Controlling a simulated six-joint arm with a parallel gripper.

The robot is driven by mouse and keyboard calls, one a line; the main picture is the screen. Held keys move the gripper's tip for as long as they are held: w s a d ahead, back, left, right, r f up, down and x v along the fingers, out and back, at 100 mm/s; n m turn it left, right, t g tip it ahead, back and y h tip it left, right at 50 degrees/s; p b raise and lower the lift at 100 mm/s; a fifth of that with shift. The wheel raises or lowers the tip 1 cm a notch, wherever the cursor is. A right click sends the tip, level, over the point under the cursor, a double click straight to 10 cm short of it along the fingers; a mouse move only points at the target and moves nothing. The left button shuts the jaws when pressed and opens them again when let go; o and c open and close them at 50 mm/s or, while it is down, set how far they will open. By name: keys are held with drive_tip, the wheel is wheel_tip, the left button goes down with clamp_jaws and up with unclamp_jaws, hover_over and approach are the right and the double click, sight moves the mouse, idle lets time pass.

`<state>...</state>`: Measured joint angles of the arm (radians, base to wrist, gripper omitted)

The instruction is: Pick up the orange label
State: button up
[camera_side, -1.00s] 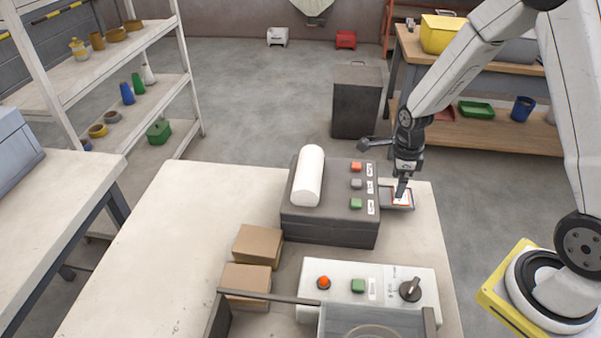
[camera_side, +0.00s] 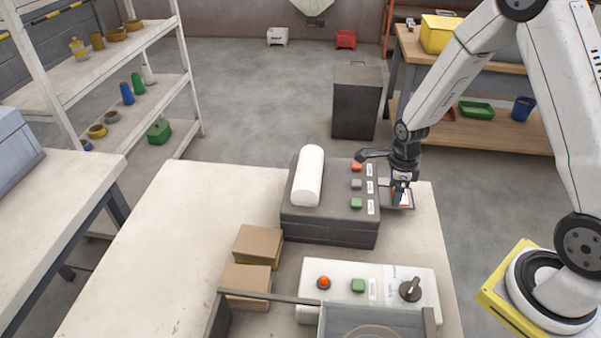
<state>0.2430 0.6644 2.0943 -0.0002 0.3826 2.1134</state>
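The orange label (camera_side: 406,199) lies on a small grey tray (camera_side: 409,207) that juts from the right side of the dark label printer (camera_side: 330,229). Only part of the label shows, with orange edging on white. My gripper (camera_side: 400,201) points down over the tray, with its fingertips at or just above the label and covering its left part. Whether the fingers touch the label or are closed on it is too small to tell.
A white roll (camera_side: 308,176) lies on top of the printer. A white control panel (camera_side: 385,273) with a red button and knob stands in front. Two cardboard boxes (camera_side: 258,244) sit to the left. The left of the table (camera_side: 150,250) is clear.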

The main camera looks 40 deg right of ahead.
drive_tip(key=c, duration=0.8)
drive_tip(key=shift+r, duration=0.2)
drive_tip(key=shift+r, duration=4.85)
drive_tip(key=shift+r, duration=0.1)
